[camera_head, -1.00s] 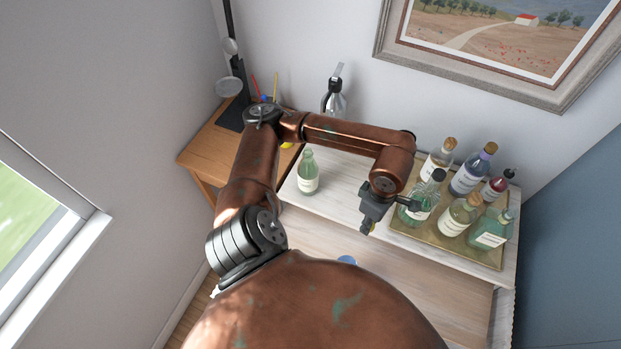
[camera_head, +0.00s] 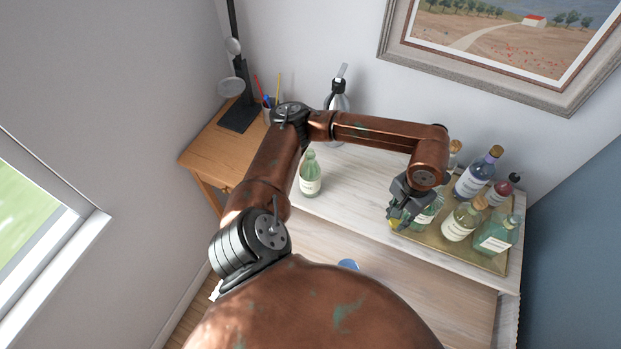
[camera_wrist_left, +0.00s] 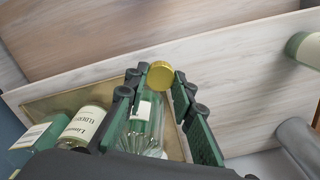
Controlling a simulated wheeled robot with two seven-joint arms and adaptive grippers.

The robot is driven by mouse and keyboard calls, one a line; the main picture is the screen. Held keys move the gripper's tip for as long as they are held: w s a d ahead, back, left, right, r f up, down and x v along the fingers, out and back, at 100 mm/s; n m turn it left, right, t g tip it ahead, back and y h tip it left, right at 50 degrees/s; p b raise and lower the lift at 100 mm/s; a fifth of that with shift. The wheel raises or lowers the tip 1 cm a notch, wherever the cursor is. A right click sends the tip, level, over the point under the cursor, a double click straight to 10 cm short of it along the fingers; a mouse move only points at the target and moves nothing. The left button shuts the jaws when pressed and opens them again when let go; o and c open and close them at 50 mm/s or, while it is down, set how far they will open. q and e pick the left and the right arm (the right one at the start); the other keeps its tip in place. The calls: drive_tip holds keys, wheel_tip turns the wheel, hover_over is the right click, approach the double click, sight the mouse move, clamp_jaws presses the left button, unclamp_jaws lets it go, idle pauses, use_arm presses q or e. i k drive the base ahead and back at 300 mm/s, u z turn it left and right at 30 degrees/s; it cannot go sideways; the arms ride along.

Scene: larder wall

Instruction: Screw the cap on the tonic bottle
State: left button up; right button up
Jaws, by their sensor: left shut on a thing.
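A gold cap (camera_wrist_left: 160,76) sits between the fingertips of my left gripper (camera_head: 396,220), which is shut on it. The cap shows as a small yellow spot in the head view (camera_head: 394,224). The gripper is in the air at the front left edge of the bottle tray. A pale green bottle (camera_head: 310,178) with a white label stands upright and alone on the white top, left of the gripper. No cap shows on it; its label is too small to read, so I cannot confirm it is the tonic bottle. It is partly in the wrist view (camera_wrist_left: 306,50). My right gripper is out of view.
A dark-topped bottle (camera_head: 338,97) stands behind my arm. The white top (camera_head: 352,192) is clear between the lone bottle and the tray.

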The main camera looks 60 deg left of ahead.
sight(309, 171)
drive_tip(key=u, duration=0.1)
drive_tip(key=k, duration=0.4)
drive_tip(key=u, duration=0.65)
drive_tip(key=k, duration=0.95)
drive_tip(key=u, duration=0.3)
drive_tip(key=i, duration=0.55)
drive_tip(key=u, duration=0.4)
